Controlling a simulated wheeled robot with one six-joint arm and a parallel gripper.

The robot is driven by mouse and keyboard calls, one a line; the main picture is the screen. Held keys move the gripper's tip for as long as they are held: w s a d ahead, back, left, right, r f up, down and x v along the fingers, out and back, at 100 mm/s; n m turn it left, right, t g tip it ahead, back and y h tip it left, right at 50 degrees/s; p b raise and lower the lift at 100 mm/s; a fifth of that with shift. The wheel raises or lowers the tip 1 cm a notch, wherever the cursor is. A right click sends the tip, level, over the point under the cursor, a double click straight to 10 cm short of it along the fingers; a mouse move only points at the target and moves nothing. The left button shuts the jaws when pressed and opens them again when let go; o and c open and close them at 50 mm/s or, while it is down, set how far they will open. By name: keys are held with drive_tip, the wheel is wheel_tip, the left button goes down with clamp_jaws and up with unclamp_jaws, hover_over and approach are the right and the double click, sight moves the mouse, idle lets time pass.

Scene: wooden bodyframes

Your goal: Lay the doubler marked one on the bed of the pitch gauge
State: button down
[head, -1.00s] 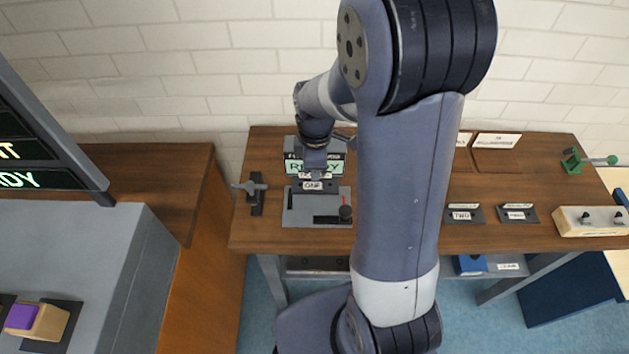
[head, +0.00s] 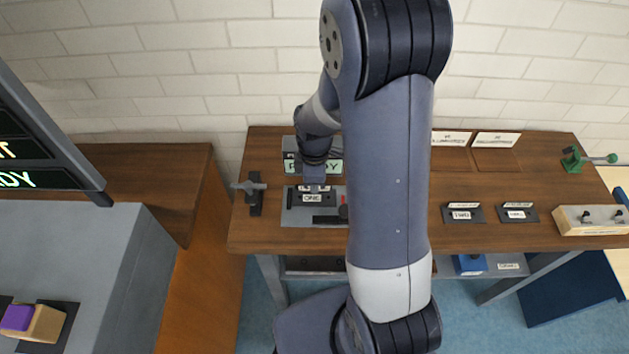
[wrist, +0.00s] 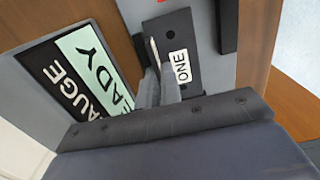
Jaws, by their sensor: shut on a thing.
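The doubler marked one (head: 312,198) is a dark plate with a white "ONE" label. It is over the grey bed of the pitch gauge (head: 300,219), near the bed's upper edge; I cannot tell whether it touches the bed. My gripper (head: 314,184) is shut on the doubler from above. In the wrist view the doubler (wrist: 179,30) lies flat along the bed, with my fingers (wrist: 157,85) pinching its upright tab beside the label. The gauge's sign (wrist: 82,72) reads "GAUGE" and "READY". My arm hides the bed's right edge.
A black block with a red mark (head: 327,219) sits at the front of the bed. A grey clamp (head: 254,193) stands to the left. Doublers marked two (head: 463,214) and another (head: 517,214) lie to the right, near a wooden block with knobs (head: 590,220).

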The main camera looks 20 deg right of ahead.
drive_tip(key=shift+s+f, duration=0.1)
drive_tip(key=shift+f, duration=0.15)
drive_tip(key=c, duration=1.6)
unclamp_jaws()
drive_tip(key=shift+s+f, duration=0.15)
drive_tip(key=shift+s, duration=0.05)
drive_tip(key=shift+w+r+p, duration=0.1)
drive_tip(key=shift+r+p, duration=0.25)
drive_tip(key=shift+r, duration=0.15)
wheel_tip(320, 180, up, 13)
drive_tip(key=shift+w+f, duration=0.2)
